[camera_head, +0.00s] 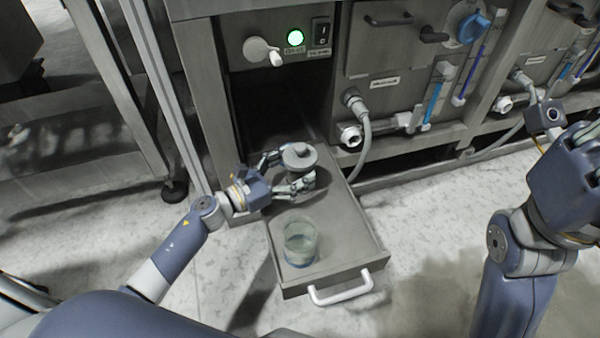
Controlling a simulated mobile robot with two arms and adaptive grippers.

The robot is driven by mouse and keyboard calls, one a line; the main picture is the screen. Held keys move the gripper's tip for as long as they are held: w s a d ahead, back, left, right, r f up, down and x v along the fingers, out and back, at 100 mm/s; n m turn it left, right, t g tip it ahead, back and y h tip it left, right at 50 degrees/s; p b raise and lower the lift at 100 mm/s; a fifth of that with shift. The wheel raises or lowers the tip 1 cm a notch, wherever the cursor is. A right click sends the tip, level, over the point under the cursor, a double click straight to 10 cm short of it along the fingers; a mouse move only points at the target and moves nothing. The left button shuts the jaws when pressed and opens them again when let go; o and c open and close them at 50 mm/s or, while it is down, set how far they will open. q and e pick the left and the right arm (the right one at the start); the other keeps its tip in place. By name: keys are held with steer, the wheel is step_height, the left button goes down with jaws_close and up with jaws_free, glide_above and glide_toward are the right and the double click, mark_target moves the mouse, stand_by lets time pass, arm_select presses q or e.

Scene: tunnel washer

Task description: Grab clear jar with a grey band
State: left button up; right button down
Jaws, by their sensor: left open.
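A jar with a grey, knobbed top (299,156) stands towards the back of the pulled-out drawer (345,215). Its lower body is partly hidden by my left gripper, so I cannot clearly make out a grey band. My left gripper (297,170) is open, with one finger on the far side of this jar and one on the near side. I cannot tell whether the fingers touch it. A clear, open glass container (301,243) with a bluish bottom stands nearer the drawer front. My right arm is at the right edge; its fingertips are not visible.
The drawer has a white handle (341,290) at its front. A metal frame stands at left. Pale floor lies around the drawer.

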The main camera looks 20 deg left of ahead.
arm_select(q)
steer(key=c, duration=1.8)
steer(key=shift+r, duration=0.1)
steer(key=shift+c, duration=0.5)
steer(key=shift+r, duration=0.1)
